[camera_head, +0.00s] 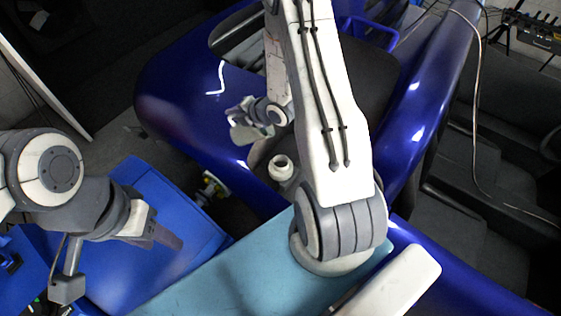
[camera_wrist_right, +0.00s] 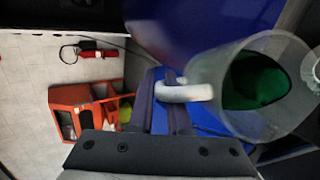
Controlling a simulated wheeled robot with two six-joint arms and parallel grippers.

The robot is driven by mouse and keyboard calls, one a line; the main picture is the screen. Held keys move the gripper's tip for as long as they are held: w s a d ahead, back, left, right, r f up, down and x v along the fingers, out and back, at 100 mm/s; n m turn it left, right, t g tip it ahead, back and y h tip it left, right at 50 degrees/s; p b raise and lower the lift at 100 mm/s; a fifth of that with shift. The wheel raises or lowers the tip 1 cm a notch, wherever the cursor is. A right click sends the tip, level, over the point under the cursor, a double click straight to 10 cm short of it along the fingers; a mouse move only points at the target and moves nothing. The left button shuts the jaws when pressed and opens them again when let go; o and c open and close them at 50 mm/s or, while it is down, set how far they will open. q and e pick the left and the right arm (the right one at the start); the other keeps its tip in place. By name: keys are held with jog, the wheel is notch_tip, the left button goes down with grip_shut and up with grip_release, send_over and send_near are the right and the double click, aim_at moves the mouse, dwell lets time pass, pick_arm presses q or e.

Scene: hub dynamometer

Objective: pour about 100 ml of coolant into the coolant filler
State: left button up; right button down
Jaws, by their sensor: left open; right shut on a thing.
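A clear jug (camera_wrist_right: 225,105) with green coolant (camera_wrist_right: 258,80) inside fills the right of the right wrist view. My right gripper (camera_wrist_right: 170,98) is shut on the jug's whitish handle (camera_wrist_right: 190,93). In the head view the jug (camera_head: 250,132) is small and partly hidden by my right gripper (camera_head: 252,112). The round white coolant filler neck (camera_head: 281,168) stands below and right of the jug in the picture, apart from it. The jug's exact tilt is hard to tell, and I see no stream. My left gripper (camera_head: 165,238) is open and empty over the blue surface at left.
Glossy blue bodywork (camera_head: 175,110) surrounds the filler area. A teal surface (camera_head: 235,275) lies in front, and a blue surface (camera_head: 195,265) lies at lower left. An orange shelf unit (camera_wrist_right: 75,105) stands on the floor in the wrist view.

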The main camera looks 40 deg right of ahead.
jog(key=shift+s+d+r+t+y+b, duration=0.1)
jog(key=shift+s+d+t+y+b, duration=0.25)
jog(key=shift+t, duration=0.25)
dwell(0.7)
jog(key=shift+w+a+m+y, duration=0.1)
jog(key=shift+m+y, duration=0.15)
jog(key=shift+m, duration=0.05)
dwell(0.4)
jog(key=shift+s+d+t+y+b, duration=0.2)
jog(key=shift+s+t+y+b, duration=0.1)
jog(key=shift+t+b, duration=0.3)
dwell(0.6)
